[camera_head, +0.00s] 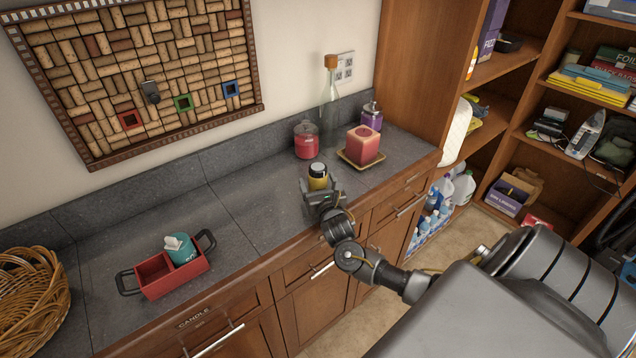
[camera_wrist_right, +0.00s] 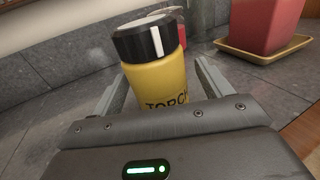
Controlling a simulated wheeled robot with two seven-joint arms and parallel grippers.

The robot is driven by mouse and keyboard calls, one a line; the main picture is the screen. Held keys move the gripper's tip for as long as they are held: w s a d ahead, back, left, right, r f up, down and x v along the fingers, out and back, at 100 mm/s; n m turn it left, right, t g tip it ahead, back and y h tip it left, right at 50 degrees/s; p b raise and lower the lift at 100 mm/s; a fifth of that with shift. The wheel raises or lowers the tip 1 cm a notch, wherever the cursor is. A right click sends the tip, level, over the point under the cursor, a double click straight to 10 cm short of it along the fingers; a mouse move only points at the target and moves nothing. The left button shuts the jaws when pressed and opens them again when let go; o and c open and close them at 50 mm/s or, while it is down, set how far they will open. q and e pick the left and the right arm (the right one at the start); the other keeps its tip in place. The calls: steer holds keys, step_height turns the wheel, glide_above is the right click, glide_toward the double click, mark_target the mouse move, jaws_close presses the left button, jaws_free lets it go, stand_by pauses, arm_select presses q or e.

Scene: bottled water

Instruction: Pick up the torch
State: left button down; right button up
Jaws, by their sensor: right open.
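The torch (camera_head: 318,176) is a short yellow cylinder with a black cap, upright on the grey counter near its front edge. In the right wrist view the torch (camera_wrist_right: 158,70) shows large, with part of the word "TORCH" on its side. My right gripper (camera_head: 319,192) is at the torch. Its two fingers (camera_wrist_right: 160,88) stand open, one on each side of the torch, and do not look closed on it. The lower part of the torch is hidden behind the gripper body. My left gripper is not in view.
A pink candle (camera_head: 364,142) on a yellow tray (camera_head: 344,157), a red jar (camera_head: 306,143) and a glass bottle (camera_head: 329,110) stand beyond the torch. A red caddy (camera_head: 155,279) and a wicker basket (camera_head: 32,300) are at left. The counter between caddy and torch is clear.

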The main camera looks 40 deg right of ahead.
steer(key=shift+x, duration=1.1)
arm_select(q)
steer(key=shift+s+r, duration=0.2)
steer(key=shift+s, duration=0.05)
arm_select(e)
steer(key=shift+c, duration=1.1)
steer(key=c, duration=0.9)
steer(key=shift+r, duration=0.1)
